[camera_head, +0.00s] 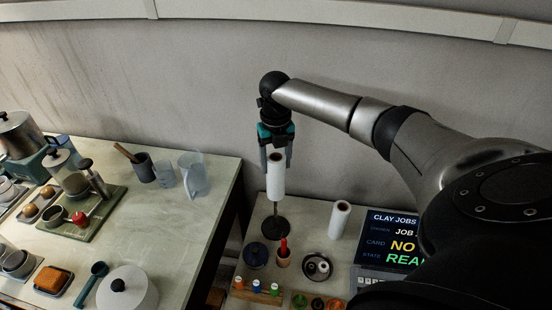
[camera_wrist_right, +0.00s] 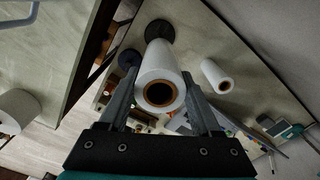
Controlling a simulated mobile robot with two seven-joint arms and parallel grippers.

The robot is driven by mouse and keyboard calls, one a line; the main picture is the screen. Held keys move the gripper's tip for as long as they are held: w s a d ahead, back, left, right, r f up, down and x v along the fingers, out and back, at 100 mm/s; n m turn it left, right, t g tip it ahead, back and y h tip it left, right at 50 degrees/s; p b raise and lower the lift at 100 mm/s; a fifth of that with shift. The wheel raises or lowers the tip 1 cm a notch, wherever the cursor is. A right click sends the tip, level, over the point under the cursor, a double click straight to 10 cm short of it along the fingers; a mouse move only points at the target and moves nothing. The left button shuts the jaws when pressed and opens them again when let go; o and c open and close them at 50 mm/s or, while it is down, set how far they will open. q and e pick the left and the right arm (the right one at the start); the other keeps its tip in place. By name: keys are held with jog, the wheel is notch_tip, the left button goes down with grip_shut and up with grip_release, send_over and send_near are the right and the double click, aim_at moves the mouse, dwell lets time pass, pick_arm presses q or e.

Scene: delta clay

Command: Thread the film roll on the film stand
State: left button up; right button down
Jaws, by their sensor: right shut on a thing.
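The white film roll (camera_head: 276,180) is upright between the fingers of my right gripper (camera_head: 277,160), which is shut on its upper part. The dark film stand (camera_head: 275,229) has a round base on the right-hand table, directly below the roll. A short length of its post shows under the roll; whether the post's tip is inside the core cannot be told. In the right wrist view the roll (camera_wrist_right: 161,58) shows its brown open core end, with the stand's base (camera_wrist_right: 159,31) beyond it. My left gripper is not in view.
A second white roll (camera_head: 340,219) stands right of the stand. A dark blue round item (camera_head: 256,255), a cup with a red item (camera_head: 283,258) and a small dish (camera_head: 317,267) sit in front. A display screen (camera_head: 392,238) is at right. A gap separates the left table (camera_head: 165,225).

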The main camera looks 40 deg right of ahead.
dwell(0.5)
jog(key=shift+p, duration=0.65)
dwell(0.6)
jog(key=shift+f, duration=0.25)
jog(key=shift+f+b, duration=3.85)
jog(key=shift+f, duration=1.65)
grip_release()
